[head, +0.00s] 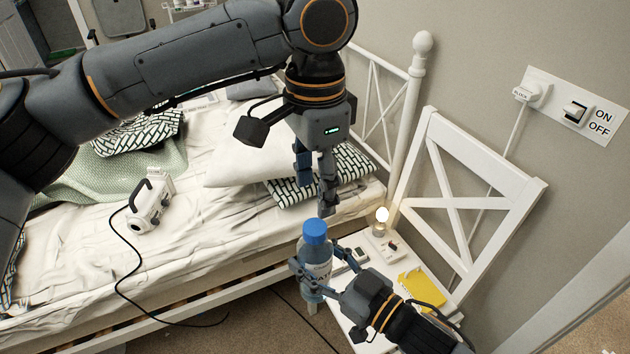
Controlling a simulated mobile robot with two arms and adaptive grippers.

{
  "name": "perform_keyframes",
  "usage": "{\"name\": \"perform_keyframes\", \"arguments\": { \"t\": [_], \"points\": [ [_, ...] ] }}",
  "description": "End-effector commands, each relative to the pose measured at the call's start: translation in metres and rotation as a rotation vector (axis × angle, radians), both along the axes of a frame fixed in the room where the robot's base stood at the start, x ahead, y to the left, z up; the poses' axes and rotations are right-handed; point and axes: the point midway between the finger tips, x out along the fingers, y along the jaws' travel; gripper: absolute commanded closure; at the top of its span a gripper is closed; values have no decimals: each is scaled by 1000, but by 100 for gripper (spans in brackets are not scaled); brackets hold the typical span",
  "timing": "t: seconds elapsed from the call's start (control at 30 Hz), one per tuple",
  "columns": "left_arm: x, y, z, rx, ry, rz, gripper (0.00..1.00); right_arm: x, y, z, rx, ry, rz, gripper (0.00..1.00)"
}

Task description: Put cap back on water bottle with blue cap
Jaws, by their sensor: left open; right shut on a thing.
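The water bottle (316,252) is clear with a printed label and stands upright. Its blue cap (315,231) sits on top of the bottle's neck; I cannot tell whether it is tightened. My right gripper (318,284) is shut around the middle of the bottle and hides part of the label. My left gripper (315,196) is open, pointing down just above the cap. Its fingers are empty and appear apart from the cap.
A white chair (480,150) by the wall holds a small lit lamp (382,216), a yellow item (421,288) and small boxes. The bed (220,230) behind carries pillows and a white device (150,205) with a black cable. A wall switch (575,112) is at right.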

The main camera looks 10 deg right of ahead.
Motion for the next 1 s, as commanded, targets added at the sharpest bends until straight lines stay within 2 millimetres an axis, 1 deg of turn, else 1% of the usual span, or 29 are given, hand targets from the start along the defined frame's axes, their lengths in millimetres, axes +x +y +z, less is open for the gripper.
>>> {"name": "perform_keyframes", "arguments": {
  "t": [0.13,0.23,0.5,0.63,0.8,1.0],
  "points": [
    [0,0,-3,1,0,-1,47,0,0,1,1,-3,1,100],
    [0,0,-12,2,1,-2,47,0,0,1,1,-3,1,100],
    [0,1,-54,3,1,-3,47,0,0,1,1,-3,1,100],
    [0,0,-70,2,1,-3,47,0,0,1,1,-3,1,100],
    [0,0,-79,1,0,-2,47,0,0,1,1,-3,1,100],
    [0,0,-80,0,-1,-3,47,0,0,1,1,-3,1,100]
  ]
}}
